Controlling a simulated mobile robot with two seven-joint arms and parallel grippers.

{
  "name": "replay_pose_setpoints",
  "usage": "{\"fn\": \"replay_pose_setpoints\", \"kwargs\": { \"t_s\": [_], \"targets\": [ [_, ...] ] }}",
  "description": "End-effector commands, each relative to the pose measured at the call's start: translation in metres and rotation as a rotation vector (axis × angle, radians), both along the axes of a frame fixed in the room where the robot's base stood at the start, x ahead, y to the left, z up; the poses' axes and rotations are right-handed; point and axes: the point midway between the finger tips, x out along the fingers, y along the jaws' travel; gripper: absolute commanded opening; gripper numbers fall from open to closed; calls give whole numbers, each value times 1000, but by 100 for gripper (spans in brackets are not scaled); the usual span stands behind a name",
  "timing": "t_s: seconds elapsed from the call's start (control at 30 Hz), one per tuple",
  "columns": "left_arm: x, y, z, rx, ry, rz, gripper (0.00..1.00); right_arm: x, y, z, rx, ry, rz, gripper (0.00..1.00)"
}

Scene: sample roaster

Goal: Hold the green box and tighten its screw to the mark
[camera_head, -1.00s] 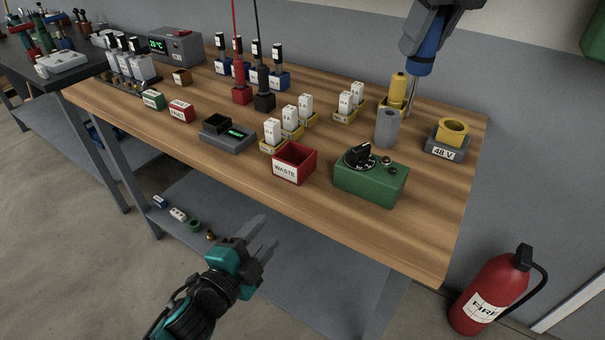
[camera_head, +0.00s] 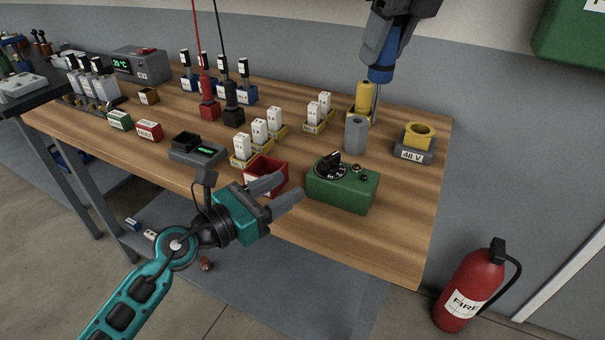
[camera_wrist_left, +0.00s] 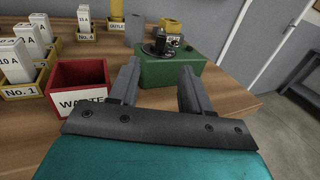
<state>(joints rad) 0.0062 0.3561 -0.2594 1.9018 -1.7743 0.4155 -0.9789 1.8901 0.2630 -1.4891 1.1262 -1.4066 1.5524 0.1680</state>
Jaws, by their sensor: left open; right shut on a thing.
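The green box (camera_head: 345,194) stands at the table's front edge, with a black dial knob (camera_head: 332,162) on top. Two small round metallic fittings (camera_head: 357,168) sit beside the dial; I cannot tell which is the screw, and the mark is too small to read. My left gripper (camera_head: 291,187) is open and empty, just left of the green box, its fingers pointing at it. In the left wrist view the green box (camera_wrist_left: 160,74) lies ahead, between and beyond the fingers. My right gripper (camera_head: 385,45) is shut on a blue-handled screwdriver (camera_head: 381,75), shaft downward, behind the box.
The red waste bin (camera_head: 268,168) is close behind my left fingers. A grey cylinder (camera_head: 356,135) stands behind the green box, and a 48 V block with a yellow ring (camera_head: 414,150) to its right. The table's front right corner is clear.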

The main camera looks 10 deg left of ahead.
Motion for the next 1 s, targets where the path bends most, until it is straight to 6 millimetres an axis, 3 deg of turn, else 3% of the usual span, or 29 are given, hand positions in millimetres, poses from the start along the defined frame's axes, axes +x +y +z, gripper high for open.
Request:
{"fn": "replay_pose_setpoints", "kwargs": {
  "t_s": [0.5,1.0],
  "targets": [
    [69,-59,1,-7,4,0,48,0,0,1,1,-1,0,0],
    [80,-70,0,-6,4,0,48,0,0,1,1,-1,0,0]
  ]
}}
